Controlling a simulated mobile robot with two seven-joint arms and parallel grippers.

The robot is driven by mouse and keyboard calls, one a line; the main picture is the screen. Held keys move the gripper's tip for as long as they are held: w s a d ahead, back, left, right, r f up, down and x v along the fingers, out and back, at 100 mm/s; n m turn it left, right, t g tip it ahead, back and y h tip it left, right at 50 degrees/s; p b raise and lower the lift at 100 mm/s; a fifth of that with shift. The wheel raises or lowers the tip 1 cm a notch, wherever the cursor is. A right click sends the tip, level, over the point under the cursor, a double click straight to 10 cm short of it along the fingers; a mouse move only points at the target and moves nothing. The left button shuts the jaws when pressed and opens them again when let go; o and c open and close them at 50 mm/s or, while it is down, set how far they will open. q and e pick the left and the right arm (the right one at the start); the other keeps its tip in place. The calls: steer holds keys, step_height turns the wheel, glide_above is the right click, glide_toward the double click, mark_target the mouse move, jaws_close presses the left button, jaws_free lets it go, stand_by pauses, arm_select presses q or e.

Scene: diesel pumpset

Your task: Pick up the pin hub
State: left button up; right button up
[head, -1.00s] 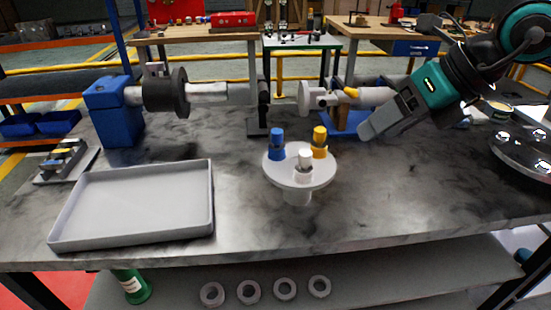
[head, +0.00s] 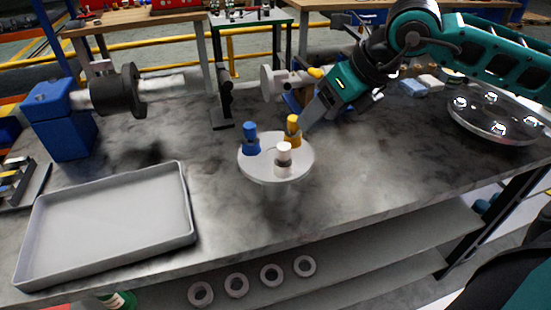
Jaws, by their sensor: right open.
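The pin hub (head: 262,169) looks to be the white round disc on a short stem, standing on the grey worktable. It carries a blue pin (head: 251,139), a yellow pin (head: 292,131) and a white pin (head: 283,160), all upright. My right gripper (head: 309,121) reaches down from the upper right. Its fingertips are just right of the yellow pin, close to the disc's far right edge. It is open and holds nothing; whether it touches the pin I cannot tell. My left gripper is out of view.
A grey tray (head: 107,228) lies at the left front. A blue stand with a dark-collared shaft (head: 120,90) stands behind it. A shiny round plate (head: 495,122) lies at the right. Several rings (head: 236,285) lie on the lower shelf. The table right of the hub is clear.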

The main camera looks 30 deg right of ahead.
mark_target(296, 135)
steer(key=shift+a+p+x, duration=0.15)
steer(key=shift+p+x, duration=0.05)
steer(key=shift+x, duration=1.55)
steer(key=shift+a+p+x, duration=0.15)
steer(key=shift+p+x, duration=0.05)
steer(key=shift+x, duration=1.6)
steer(key=shift+w+r, duration=0.1)
steer(key=shift+r, duration=0.05)
jaws_close()
